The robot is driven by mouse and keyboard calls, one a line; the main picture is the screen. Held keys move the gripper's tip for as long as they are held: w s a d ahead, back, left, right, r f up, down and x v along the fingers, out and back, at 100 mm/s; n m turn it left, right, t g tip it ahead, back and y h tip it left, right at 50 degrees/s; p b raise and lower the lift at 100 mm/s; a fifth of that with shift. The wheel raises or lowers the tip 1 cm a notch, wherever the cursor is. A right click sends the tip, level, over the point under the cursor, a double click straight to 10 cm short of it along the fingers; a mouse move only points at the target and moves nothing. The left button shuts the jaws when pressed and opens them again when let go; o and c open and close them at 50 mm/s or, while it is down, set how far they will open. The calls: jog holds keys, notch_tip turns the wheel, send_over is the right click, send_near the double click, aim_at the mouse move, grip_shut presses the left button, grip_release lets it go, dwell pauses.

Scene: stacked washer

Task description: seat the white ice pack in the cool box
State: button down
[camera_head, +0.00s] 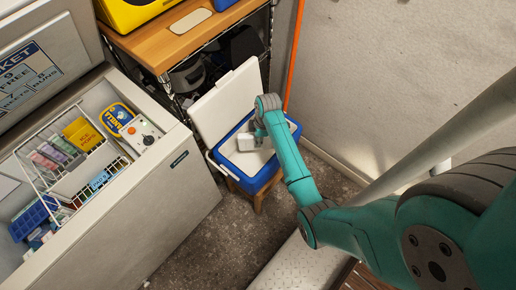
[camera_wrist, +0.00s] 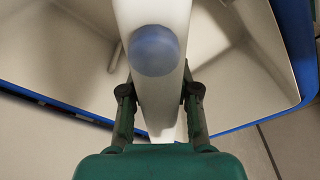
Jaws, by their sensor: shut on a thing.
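The white ice pack (camera_wrist: 155,100) with a round blue cap lies between the two fingers of my gripper (camera_wrist: 160,92), which is shut on it. The blue cool box (camera_head: 262,182) stands open on a low wooden stand, its white lid (camera_head: 224,102) raised at the back left. In the head view the pale pack (camera_head: 247,142) shows at the end of my arm, over the box opening. In the wrist view the pale inside and blue rim (camera_wrist: 262,121) surround the pack. Whether the pack touches the floor of the box is unclear.
A chest freezer (camera_head: 176,190) with baskets and packets stands open at the left. A wooden-topped rack (camera_head: 187,35) is behind the box, and a pale wall (camera_head: 395,85) is at the right. Some floor (camera_head: 205,245) in front is clear.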

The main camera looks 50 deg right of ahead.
jog(key=shift+f, duration=3.2)
jog(key=c, duration=0.8)
grip_release()
jog(key=shift+f, duration=0.15)
jog(key=shift+c, duration=0.2)
jog(key=r, duration=0.4)
jog(key=s+d+r, duration=0.1)
jog(key=r, duration=0.7)
jog(key=shift+s+d+r, duration=0.1)
jog(key=shift+s+d, duration=0.05)
jog(key=shift+d, duration=0.05)
